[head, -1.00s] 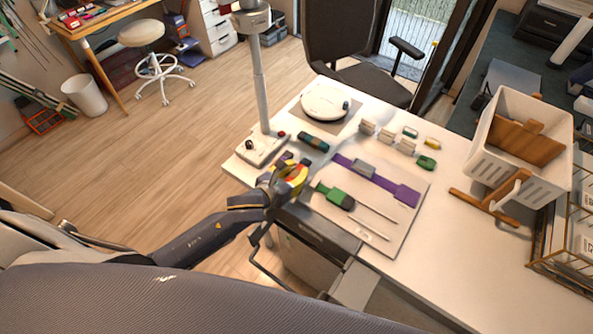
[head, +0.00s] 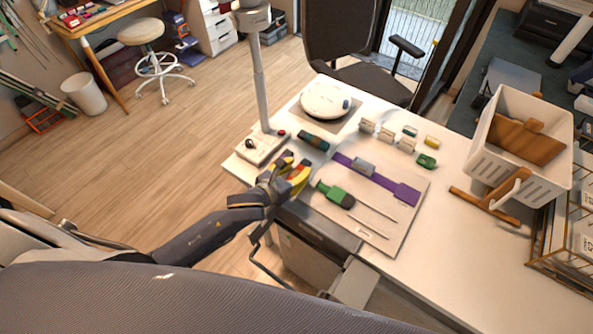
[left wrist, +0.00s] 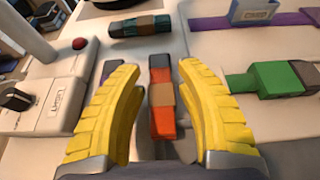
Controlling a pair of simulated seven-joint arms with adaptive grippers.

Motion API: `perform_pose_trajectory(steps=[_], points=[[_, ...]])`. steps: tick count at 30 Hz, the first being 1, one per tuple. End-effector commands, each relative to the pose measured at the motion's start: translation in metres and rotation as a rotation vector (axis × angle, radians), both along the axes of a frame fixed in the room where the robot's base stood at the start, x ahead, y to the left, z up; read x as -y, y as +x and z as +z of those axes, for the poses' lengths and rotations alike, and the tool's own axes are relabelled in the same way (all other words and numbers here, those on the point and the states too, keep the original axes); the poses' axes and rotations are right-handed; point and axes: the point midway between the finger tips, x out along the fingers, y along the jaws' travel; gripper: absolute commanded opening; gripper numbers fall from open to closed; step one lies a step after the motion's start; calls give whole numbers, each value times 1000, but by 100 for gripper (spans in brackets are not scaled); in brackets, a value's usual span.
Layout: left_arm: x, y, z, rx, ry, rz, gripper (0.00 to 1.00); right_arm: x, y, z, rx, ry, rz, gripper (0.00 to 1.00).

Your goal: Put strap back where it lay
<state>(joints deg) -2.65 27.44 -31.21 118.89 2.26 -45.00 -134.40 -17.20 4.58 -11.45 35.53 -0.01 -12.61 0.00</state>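An orange-red bundled strap (left wrist: 163,122) with a brown band and dark end lies on the pale surface in the left wrist view. My left gripper (left wrist: 162,95) has its two yellow fingers on either side of it, with gaps between fingers and bundle. The left gripper (head: 291,172) shows in the head view over the table's near left edge, hiding most of the bundle. A purple strap (head: 405,194) lies stretched across a pale board (head: 385,238), with a grey block (head: 363,167) on it. My right gripper is in neither view.
A dark teal bundle (head: 313,141) lies just beyond the gripper. A post base with a red button (head: 281,133) stands to the left. A white bin (head: 487,150) and wooden stand are at right. The table's front right is clear.

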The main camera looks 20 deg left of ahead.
Motion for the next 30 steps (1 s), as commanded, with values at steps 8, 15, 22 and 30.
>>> perform_pose_trajectory(steps=[8,15,22,30], points=[[-15,-42,16,-1,3,-2,35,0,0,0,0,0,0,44],[-26,-78,32,-1,2,-2,35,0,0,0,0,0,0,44],[-33,-98,41,-1,0,-1,35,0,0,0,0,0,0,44],[-36,-105,44,-1,1,0,35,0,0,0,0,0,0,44]])
